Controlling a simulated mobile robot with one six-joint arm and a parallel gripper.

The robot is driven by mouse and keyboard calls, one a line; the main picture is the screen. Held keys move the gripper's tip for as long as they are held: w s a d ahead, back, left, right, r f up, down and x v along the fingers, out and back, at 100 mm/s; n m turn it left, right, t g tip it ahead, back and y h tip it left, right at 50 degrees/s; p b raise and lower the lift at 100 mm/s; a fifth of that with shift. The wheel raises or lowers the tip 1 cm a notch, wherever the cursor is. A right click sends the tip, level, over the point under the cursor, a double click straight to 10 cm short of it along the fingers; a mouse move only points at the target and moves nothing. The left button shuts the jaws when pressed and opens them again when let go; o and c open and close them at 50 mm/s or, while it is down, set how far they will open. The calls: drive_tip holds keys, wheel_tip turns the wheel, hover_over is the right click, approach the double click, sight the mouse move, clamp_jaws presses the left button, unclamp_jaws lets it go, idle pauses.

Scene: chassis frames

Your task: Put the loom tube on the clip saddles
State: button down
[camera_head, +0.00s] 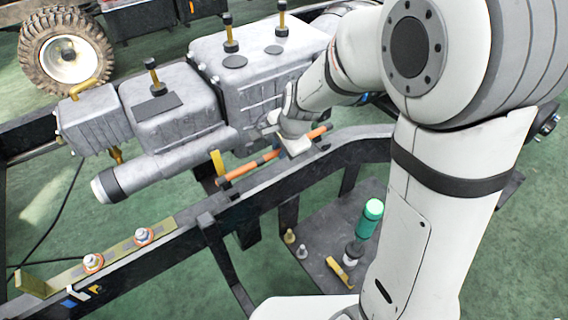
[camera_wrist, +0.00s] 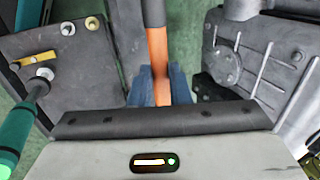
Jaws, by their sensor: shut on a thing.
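The loom tube (camera_head: 245,170) is an orange tube with dark bands, slanting along the chassis rail in the head view. My gripper (camera_head: 284,146) is shut around its middle, with tube showing on both sides. In the wrist view the orange tube (camera_wrist: 157,50) runs between the blue fingertips of my gripper (camera_wrist: 160,86). A yellow upright piece (camera_head: 218,162) stands at the tube's left end; I cannot tell whether it is a clip saddle. I cannot make out the clip saddles for certain, nor whether the tube touches the rail.
A grey engine and gearbox block (camera_head: 255,75) stands just behind the tube. The dark chassis rail (camera_head: 250,205) runs below it. A lower plate (camera_head: 325,235) holds a green-handled tool (camera_head: 368,218) and small fittings. A yellowish strip (camera_head: 120,250) lies on the rail at left.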

sight(278, 166)
drive_tip(key=shift+f+b, duration=0.65)
drive_tip(key=shift+f, duration=1.55)
drive_tip(key=shift+f, duration=0.2)
drive_tip(key=c, duration=1.6)
unclamp_jaws()
drive_tip(key=shift+r, duration=0.15)
